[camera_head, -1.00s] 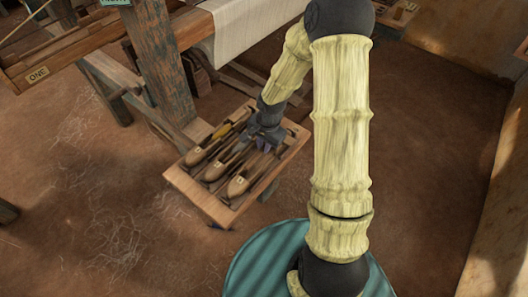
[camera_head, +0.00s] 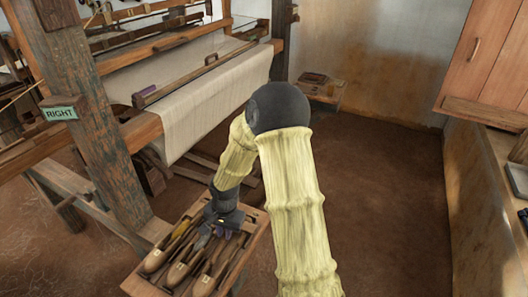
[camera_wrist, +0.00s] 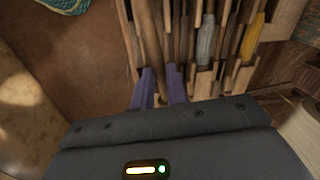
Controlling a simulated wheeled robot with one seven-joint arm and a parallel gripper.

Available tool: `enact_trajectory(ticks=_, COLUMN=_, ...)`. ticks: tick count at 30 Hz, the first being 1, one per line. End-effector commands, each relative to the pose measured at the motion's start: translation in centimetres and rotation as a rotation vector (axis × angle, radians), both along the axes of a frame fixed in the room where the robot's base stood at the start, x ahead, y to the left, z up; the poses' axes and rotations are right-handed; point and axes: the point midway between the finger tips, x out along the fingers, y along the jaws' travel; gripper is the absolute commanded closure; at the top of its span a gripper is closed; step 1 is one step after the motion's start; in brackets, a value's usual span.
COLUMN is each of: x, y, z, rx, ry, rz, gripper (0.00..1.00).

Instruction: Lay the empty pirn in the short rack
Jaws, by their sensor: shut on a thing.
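My gripper (camera_head: 227,232) is low over the right side of a wooden tray (camera_head: 138,285) that holds several shuttles. In the wrist view its purple fingers (camera_wrist: 160,88) are closed on a slim bare brown wooden piece, which looks like the empty pirn (camera_wrist: 150,38). The piece lies along a shuttle at the tray's edge; I cannot tell whether it is clear of the shuttle. Neighbouring shuttles carry a grey-wound pirn (camera_wrist: 206,40) and a yellow-wound pirn (camera_wrist: 252,40). I cannot identify the short rack for certain.
The loom's thick post with a green RIGHT label (camera_head: 61,113) stands left of the tray. White cloth (camera_head: 215,100) hangs from the loom behind. A small wooden stand (camera_head: 322,88) is at the back wall. A wooden cabinet (camera_head: 485,55) is at right. Open floor (camera_head: 385,190) lies between.

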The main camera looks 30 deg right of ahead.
Motion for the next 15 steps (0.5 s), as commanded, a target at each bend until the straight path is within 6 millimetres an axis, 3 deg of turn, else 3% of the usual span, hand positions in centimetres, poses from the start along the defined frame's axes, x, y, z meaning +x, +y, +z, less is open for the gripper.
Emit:
enact_trajectory(ticks=6, x=0.47, y=-0.12, z=0.73, rx=-0.003, ry=0.007, rz=0.318, gripper=1.0)
enact_trajectory(ticks=15, x=0.76, y=-0.2, z=0.17, rx=0.004, ry=0.002, rz=0.734, gripper=1.0)
